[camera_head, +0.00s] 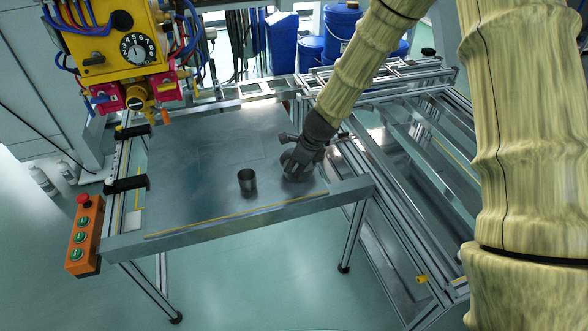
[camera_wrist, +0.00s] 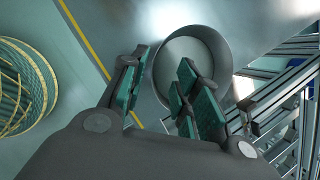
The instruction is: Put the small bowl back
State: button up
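The small bowl (camera_head: 247,182) is dark grey, round and cup-like. It stands upright on the grey metal table, left of my gripper (camera_head: 294,168), with a strip of bare tabletop between them in the head view. In the wrist view the bowl (camera_wrist: 190,48) shows its round rim and looks empty where visible. My gripper (camera_wrist: 163,75) has its teal-padded fingers spread apart with nothing held between them. The right-hand fingers hide the lower part of the bowl in the wrist view. The fingertips' height above the table is hard to judge.
The table (camera_head: 195,195) has a yellow line and a raised rail along its front edge. Black clamps (camera_head: 126,184) and an orange button box (camera_head: 84,236) sit at its left. A yellow machine head (camera_head: 115,45) hangs at the back left. Aluminium rails (camera_head: 400,200) run along the right.

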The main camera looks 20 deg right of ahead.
jog(key=v, duration=0.7)
jog(key=shift+s+d+r, duration=0.15)
jog(key=shift+s+r, duration=0.05)
jog(key=shift+r, duration=0.1)
jog(key=s+d+f+n+g+h, duration=0.1)
jog(key=s+d+f+n, duration=0.1)
jog(key=s+f+n, duration=0.65)
jog(key=s+d+f+n+g+h, duration=0.2)
jog(key=s+f+n, duration=0.2)
jog(key=s+f, duration=0.8)
jog(key=s+a+f+n, duration=0.1)
jog(key=s+f+n, duration=0.2)
jog(key=s, duration=0.3)
jog(key=s+a+f+n, duration=0.1)
jog(key=s+f+n, duration=0.2)
jog(key=s+n, duration=0.2)
jog(key=s+a+f+n+g+y, duration=0.1)
jog(key=s+f+n, duration=0.3)
jog(key=s, duration=0.4)
jog(key=shift+s+n, duration=0.3)
jog(key=shift+n, duration=0.15)
jog(key=shift+a+r+p, duration=0.1)
jog(key=shift+p, duration=0.2)
jog(key=shift+r+p, duration=0.85)
